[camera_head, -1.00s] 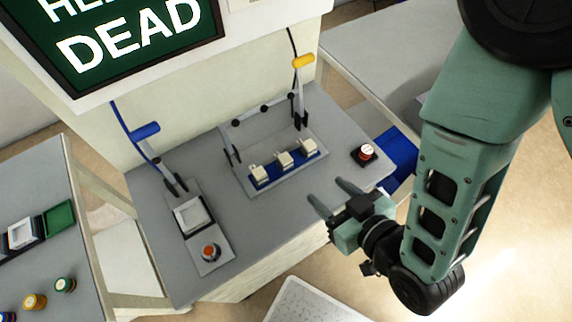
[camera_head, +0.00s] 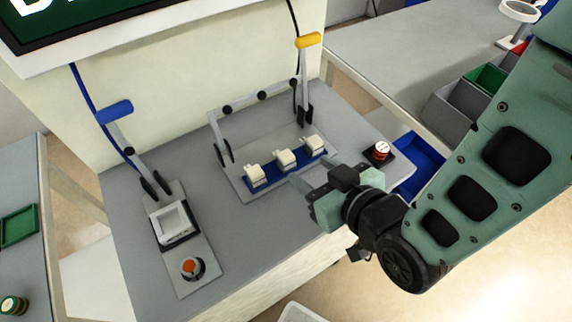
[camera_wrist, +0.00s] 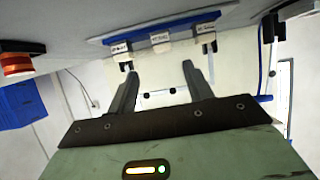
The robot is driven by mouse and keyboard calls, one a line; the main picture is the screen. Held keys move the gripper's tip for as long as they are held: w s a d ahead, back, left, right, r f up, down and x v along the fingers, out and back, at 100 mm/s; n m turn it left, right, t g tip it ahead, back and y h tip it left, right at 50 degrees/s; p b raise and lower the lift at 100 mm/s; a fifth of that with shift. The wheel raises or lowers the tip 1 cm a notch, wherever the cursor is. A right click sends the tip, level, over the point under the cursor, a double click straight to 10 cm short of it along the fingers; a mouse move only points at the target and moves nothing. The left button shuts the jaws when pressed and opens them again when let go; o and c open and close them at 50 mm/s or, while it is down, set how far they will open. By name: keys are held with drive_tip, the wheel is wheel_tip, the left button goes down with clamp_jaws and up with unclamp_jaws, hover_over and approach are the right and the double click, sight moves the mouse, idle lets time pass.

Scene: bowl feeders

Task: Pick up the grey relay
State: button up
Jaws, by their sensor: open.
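Three pale, off-white to grey relays stand in a row on a blue strip (camera_head: 270,183): a left one (camera_head: 254,176), a middle one (camera_head: 286,159) and a right one (camera_head: 312,143). I cannot tell by colour which is the grey relay. My gripper (camera_head: 304,177) is open and empty, just in front and to the right of the strip, pointing at the row. In the wrist view, the relays show beyond the fingertips, with the middle relay (camera_wrist: 160,41) between the fingers (camera_wrist: 160,72); dark labels on them are too small to read.
A hinged frame with a yellow-handled lever (camera_head: 308,41) stands behind the strip. A red button (camera_head: 381,150) sits to its right. At left are a blue-handled lever (camera_head: 115,111), a white square fixture (camera_head: 172,223) and an orange-red button (camera_head: 190,267). A blue bin (camera_head: 420,163) lies beyond the right edge.

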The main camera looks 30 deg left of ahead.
sight(287, 156)
drive_tip(key=shift+s+p+x, duration=0.1)
drive_tip(key=shift+p+x, duration=0.25)
drive_tip(key=shift+x, duration=1.4)
drive_tip(key=shift+s+p+x, duration=0.15)
drive_tip(key=shift+p+x, duration=0.15)
drive_tip(key=shift+x, duration=1.5)
drive_tip(key=shift+a, duration=0.1)
drive_tip(key=shift+c, duration=0.3)
drive_tip(key=c, duration=1)
